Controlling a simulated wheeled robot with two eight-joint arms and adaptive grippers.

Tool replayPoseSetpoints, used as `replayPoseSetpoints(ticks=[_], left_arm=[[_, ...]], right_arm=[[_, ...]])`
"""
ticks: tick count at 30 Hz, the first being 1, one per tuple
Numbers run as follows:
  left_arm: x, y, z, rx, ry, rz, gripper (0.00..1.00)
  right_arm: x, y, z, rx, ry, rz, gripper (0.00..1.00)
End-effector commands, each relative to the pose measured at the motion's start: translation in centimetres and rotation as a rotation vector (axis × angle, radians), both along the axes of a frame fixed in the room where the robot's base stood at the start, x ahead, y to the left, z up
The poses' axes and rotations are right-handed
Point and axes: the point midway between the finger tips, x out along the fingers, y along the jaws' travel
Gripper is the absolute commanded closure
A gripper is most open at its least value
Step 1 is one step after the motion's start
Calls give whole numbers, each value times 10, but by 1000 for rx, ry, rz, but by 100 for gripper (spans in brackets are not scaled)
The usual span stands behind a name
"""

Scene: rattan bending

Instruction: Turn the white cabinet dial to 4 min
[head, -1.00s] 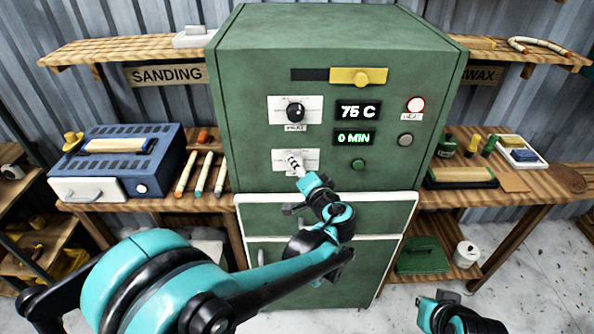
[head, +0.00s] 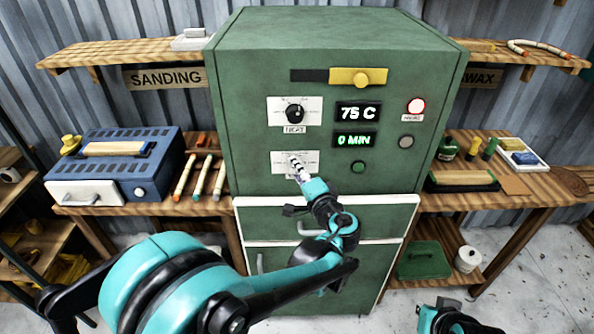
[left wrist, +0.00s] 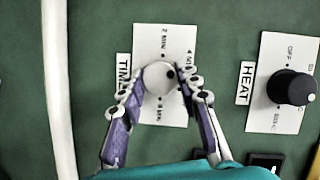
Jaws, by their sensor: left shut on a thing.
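The white dial (left wrist: 158,78) sits on a white plate marked TIME (left wrist: 148,42) on the green cabinet. In the left wrist view the plate shows 2 MIN at the top, 4 MIN at the right and 8 MIN at the bottom. A dark dot on the dial's face lies toward its right side. My left gripper (left wrist: 160,92) is shut on the dial, one finger on each side. In the head view my left gripper (head: 297,167) hides the dial. The green time display (head: 355,139) reads 0 MIN. Part of my right arm shows at the lower right edge; its fingers are unclear.
The black HEAT dial (head: 295,113) is above the time plate, beside a 75 C display (head: 358,112). A yellow slider (head: 358,77) is higher up.

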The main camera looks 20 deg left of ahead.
Motion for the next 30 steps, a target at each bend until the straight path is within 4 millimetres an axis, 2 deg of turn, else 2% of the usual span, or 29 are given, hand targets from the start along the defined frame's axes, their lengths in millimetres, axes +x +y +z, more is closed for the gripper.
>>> replayPoseSetpoints(ticks=[2,3,4,5,13,17,30], left_arm=[[0,0,-1,-2,1,0,96],[0,0,-1,-2,1,0,57],[0,0,-1,-2,1,0,49],[0,0,-1,-2,1,0,46],[0,0,0,-1,0,0,46],[-7,-6,1,-1,0,-2,46],[-76,-60,9,-1,0,-5,46]], right_arm=[[0,0,0,0,0,0,100],[0,0,0,0,0,0,100],[0,0,0,0,0,0,100],[0,0,0,0,0,0,100],[0,0,0,0,0,0,100],[0,0,0,0,0,0,100],[0,0,0,0,0,0,100]])
